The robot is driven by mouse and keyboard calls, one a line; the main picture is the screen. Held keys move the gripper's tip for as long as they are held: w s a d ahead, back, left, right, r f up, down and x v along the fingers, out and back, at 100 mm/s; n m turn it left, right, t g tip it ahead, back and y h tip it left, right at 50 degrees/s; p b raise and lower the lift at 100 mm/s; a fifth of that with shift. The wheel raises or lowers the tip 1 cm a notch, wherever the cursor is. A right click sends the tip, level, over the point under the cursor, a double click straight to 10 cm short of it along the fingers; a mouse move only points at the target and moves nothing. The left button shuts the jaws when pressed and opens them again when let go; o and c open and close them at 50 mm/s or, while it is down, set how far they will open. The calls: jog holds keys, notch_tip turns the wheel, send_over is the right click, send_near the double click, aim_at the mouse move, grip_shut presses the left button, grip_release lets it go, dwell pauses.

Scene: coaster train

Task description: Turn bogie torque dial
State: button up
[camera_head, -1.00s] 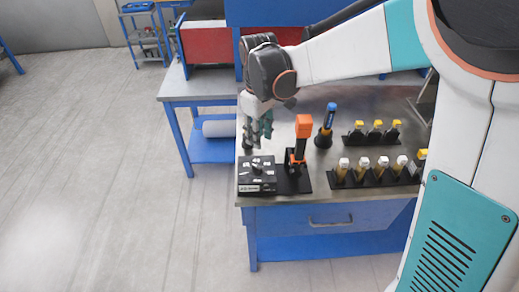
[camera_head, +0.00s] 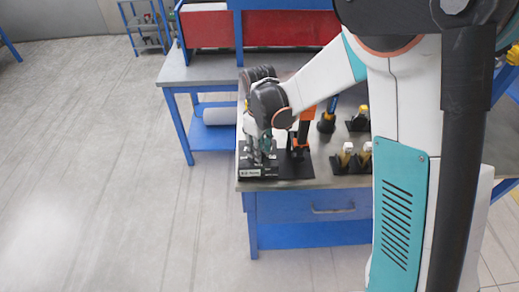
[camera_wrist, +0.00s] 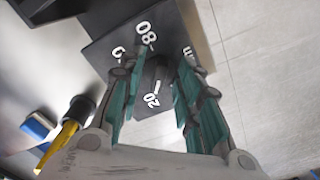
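The dial box (camera_head: 258,172) is a small black box with a white label, at the front left corner of the bench. In the wrist view, its black top (camera_wrist: 110,45) carries white marks, including 80 and 20. A dark knob (camera_wrist: 155,76) stands up from it. My gripper (camera_head: 258,158) is down at the box in the head view, which hides most of the box's top. In the wrist view, my gripper (camera_wrist: 153,72) has its two teal-padded fingers apart, one on each side of the knob. Gaps seem to show beside the knob; contact is unclear.
An orange-topped tool (camera_head: 303,130) stands in a black holder right beside the box. Racks with yellow- and white-capped items (camera_head: 350,158) stand to the right, partly hidden by my arm. The floor left of the bench is clear.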

grip_shut()
jog(key=shift+f+m, duration=0.1)
jog(key=shift+m, duration=0.2)
jog(key=m+b, duration=0.1)
jog(key=m, duration=0.3)
jog(key=shift+a, duration=0.1)
jog(key=m, duration=0.5)
jog(key=shift+s+a+b, duration=0.1)
jog(key=shift+b, duration=0.3)
dwell(0.3)
grip_release()
